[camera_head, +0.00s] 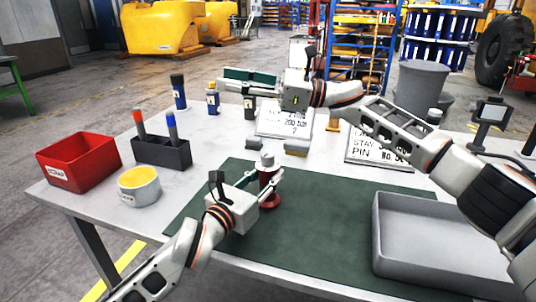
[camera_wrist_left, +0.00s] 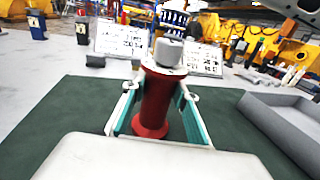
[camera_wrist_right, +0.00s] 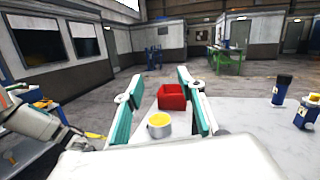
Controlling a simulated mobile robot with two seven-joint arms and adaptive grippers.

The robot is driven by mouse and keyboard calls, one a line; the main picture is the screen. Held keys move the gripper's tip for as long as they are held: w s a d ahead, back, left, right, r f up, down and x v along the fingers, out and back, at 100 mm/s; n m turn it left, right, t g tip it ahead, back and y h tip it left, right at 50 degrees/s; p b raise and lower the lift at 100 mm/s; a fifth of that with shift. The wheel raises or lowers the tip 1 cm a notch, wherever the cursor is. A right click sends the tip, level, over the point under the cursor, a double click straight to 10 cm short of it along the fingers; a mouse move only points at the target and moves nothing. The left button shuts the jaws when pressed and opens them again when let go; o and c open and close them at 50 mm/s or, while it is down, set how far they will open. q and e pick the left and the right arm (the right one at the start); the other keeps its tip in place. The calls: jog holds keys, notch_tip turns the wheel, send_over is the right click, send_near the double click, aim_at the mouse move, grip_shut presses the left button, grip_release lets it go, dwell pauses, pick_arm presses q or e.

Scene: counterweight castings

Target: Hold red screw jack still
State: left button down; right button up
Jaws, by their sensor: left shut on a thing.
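The red screw jack (camera_head: 269,201) stands upright on the green mat (camera_head: 335,232), its grey cap on top. In the left wrist view the jack (camera_wrist_left: 156,100) sits between both finger pads, which flank its red body. My left gripper (camera_head: 268,178) is shut on it; the fingers partly hide the body in the head view. My right gripper (camera_head: 222,80) is open and empty, raised over the back of the table and pointing left. Its fingers stand apart in the right wrist view (camera_wrist_right: 155,90).
A red scrap bin (camera_head: 78,163), a yellow-lined cup (camera_head: 139,187) and a dark marker holder (camera_head: 162,152) stand on the left. A grey tray (camera_head: 440,245) is at the right. Lettered white sheets (camera_head: 377,150) and small bottles (camera_head: 179,92) are at the back. The front mat is clear.

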notch_tip(320, 180, up, 4)
jog(key=w+a+m+t, duration=0.1)
jog(key=a+m+t, duration=0.2)
jog(key=m+t, duration=0.15)
jog(key=m+t+h, duration=0.7)
jog(key=m+h, duration=0.4)
jog(key=h, duration=0.6)
send_near(269, 155)
jog(key=x, duration=1)
jog(key=shift+w+a+f, duration=0.15)
jog(key=shift+w+f, duration=0.05)
jog(key=shift+w, duration=0.1)
grip_shut()
